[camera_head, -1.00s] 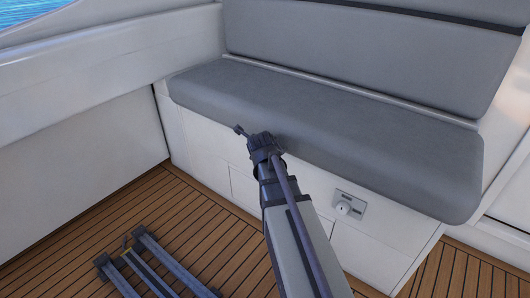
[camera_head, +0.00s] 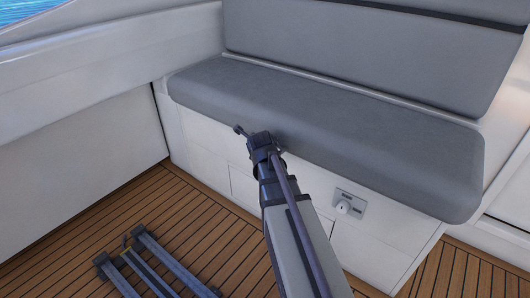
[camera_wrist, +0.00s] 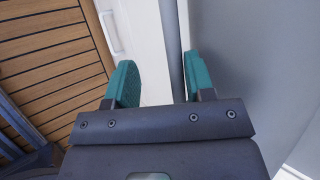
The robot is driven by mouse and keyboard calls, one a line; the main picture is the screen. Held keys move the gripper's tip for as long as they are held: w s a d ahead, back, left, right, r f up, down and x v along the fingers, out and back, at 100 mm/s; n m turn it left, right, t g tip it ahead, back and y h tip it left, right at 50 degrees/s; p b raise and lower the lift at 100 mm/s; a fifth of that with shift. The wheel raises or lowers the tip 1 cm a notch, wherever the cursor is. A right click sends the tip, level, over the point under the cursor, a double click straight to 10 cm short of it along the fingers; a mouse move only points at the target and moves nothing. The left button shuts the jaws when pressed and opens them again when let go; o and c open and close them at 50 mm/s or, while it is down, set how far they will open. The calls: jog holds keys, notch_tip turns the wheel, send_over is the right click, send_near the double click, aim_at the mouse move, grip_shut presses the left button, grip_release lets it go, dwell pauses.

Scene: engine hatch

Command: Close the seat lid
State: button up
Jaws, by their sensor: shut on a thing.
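The seat lid (camera_head: 330,130) is a long grey cushion. It lies about level on the white seat box, below the grey backrest; I see no clear gap beneath it. My gripper (camera_head: 262,142) is at the lid's front edge, left of its middle, and my wrist hides the contact in the head view. In the wrist view my gripper (camera_wrist: 160,80) has two teal fingers apart, shut on the lid. The grey lid (camera_wrist: 250,60) fills the right side there, with its edge between the fingers. The exact contact is partly hidden.
The white seat box (camera_head: 205,150) has a panel with a small latch or knob (camera_head: 343,207). A dark metal frame (camera_head: 150,265) lies on the slatted wooden floor (camera_head: 200,235) at lower left. A white wall (camera_head: 80,165) stands at left. The space above the lid is clear.

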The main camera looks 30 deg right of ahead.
jog(key=p+v, duration=0.7)
jog(key=v, duration=0.3)
jog(key=shift+s+a+r, duration=0.2)
jog(key=shift+s+r, duration=0.05)
